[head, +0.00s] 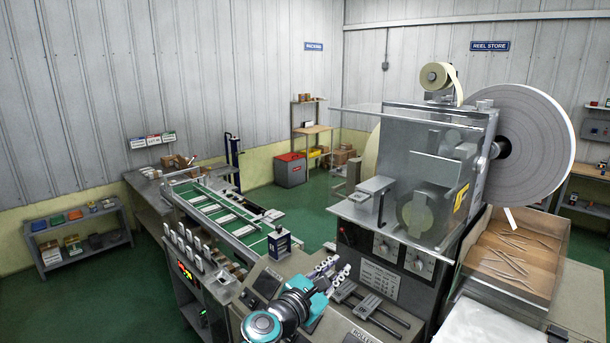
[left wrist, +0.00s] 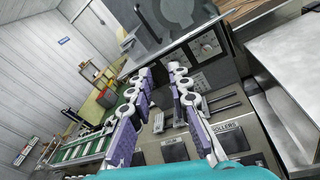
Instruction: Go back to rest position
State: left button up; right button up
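My left gripper (head: 336,269) is over the front control panel of the wrapping machine (head: 395,215) in the head view. In the left wrist view its two purple-padded fingers (left wrist: 161,72) stand apart, with nothing between them. The grey panel (left wrist: 180,127) with a "ROLLERS" label shows between and below the fingers. I cannot tell whether the fingers touch the machine. My right gripper is in neither view.
A large white reel (head: 530,115) stands on the machine's right. A clear-sided wooden tray (head: 515,255) holds several thin sticks. A green conveyor (head: 215,212) runs back left. Green floor is open at far left, beside a low shelf (head: 80,245).

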pick_arm(q)
jog(key=s+a+f+m+g+y+b, duration=0.2)
jog(key=s+a+f+m+b, duration=0.5)
jog(key=f, duration=0.6)
jog(key=s+a+f+m+g+y+b, duration=0.2)
jog(key=s+a+f+m+y+b, duration=0.2)
jog(key=f, duration=1)
jog(key=s+a+f+m+g+y+b, duration=0.3)
jog(key=s+a+f+m+y+b, duration=0.1)
jog(key=s+a+f+m+b, duration=0.6)
jog(key=s+a+f+m, duration=0.3)
jog(key=s+a+f, duration=0.1)
jog(key=shift+a, duration=0.15)
